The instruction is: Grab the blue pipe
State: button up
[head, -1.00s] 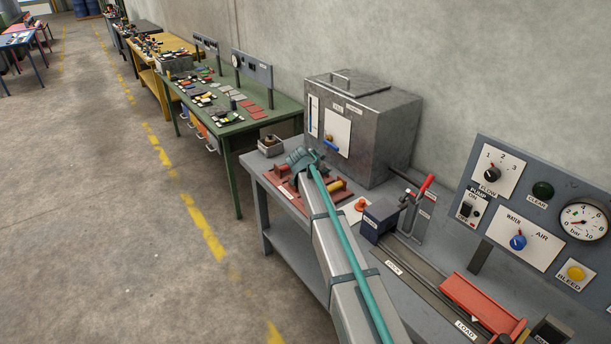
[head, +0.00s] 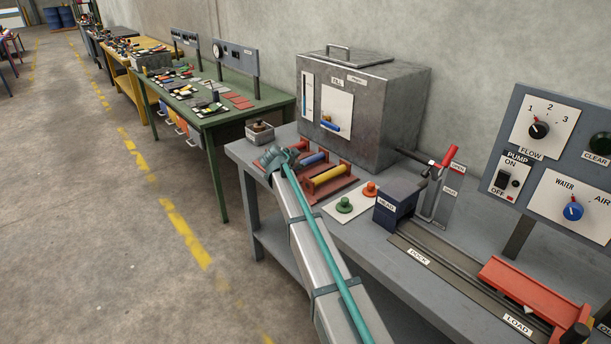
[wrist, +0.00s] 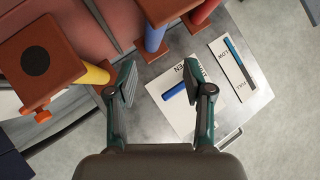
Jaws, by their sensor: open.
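The blue pipe (head: 313,160) lies in a red-brown rack (head: 337,185) on the grey bench, between brown end blocks. A yellow pipe (head: 330,175) lies in front of it. In the wrist view the blue pipe (wrist: 155,38) shows partly, above and between my fingers, with a brown block covering part of it; the yellow pipe (wrist: 96,73) is to its left. My gripper (head: 280,158) is at the rack's left end in the head view. In the wrist view my gripper (wrist: 165,88) has its fingers wide apart, with nothing held between them.
A steel box (head: 362,110) with a panel and blue handle stands behind the rack. A small tray (head: 259,133) sits at the bench's left end. Green (head: 344,205) and orange (head: 370,189) knobs, a dark block (head: 398,200) and a red-handled lever (head: 450,157) are to the right.

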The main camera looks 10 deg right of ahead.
aim_at(306, 161)
jog(key=shift+f, duration=0.5)
jog(key=p+x, duration=0.1)
jog(key=x, duration=0.3)
jog(key=shift+w+d, duration=0.15)
jog(key=shift+w, duration=0.15)
jog(key=p+x, duration=0.1)
jog(key=x, duration=0.2)
jog(key=p+x, duration=0.1)
jog(key=x, duration=0.1)
jog(key=shift+w+d+f, duration=0.15)
jog(key=shift+d+f, duration=0.05)
jog(key=shift+d, duration=0.2)
jog(key=shift+w+d+f, duration=0.15)
jog(key=shift+f, duration=0.05)
grip_shut()
jog(key=shift+r, duration=0.1)
